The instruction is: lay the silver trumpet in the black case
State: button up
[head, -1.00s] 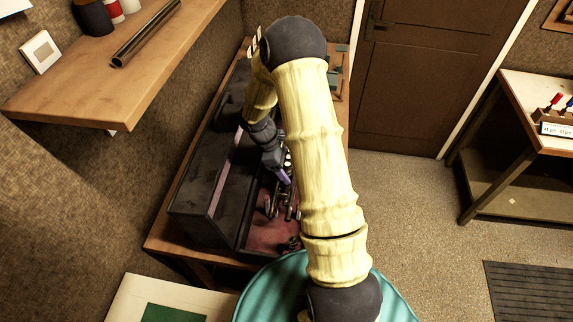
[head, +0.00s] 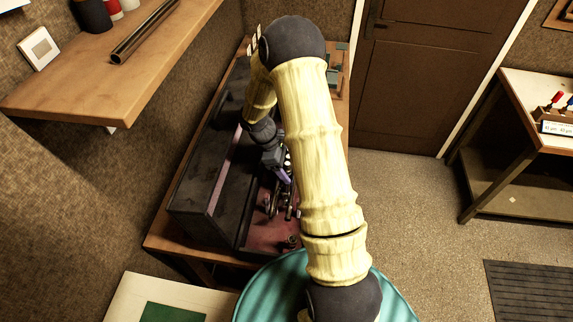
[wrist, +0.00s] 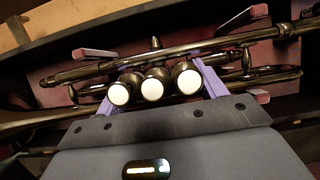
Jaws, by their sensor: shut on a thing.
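The silver trumpet (wrist: 205,45) fills the upper part of the wrist view, its three pale valve ends facing the camera. My gripper (wrist: 152,84) has its purple fingers on both sides of the valve block and is shut on it. In the head view, my gripper (head: 281,174) reaches down into the open black case (head: 207,181), and part of the trumpet (head: 289,203) shows below it over the reddish lining. Whether the trumpet touches the lining is unclear. My arm hides much of the case's right side.
The case stands on a wooden bench (head: 158,236) against the wall. A wooden shelf (head: 62,98) at the upper left holds a metal tube (head: 145,32). A second bench (head: 548,130) stands at right; the floor (head: 420,220) between is clear.

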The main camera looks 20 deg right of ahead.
jog(key=shift+f, duration=0.2)
jog(key=o, duration=1.5)
jog(key=b+v, duration=0.3)
jog(key=v, duration=1.4)
jog(key=shift+r, duration=0.2)
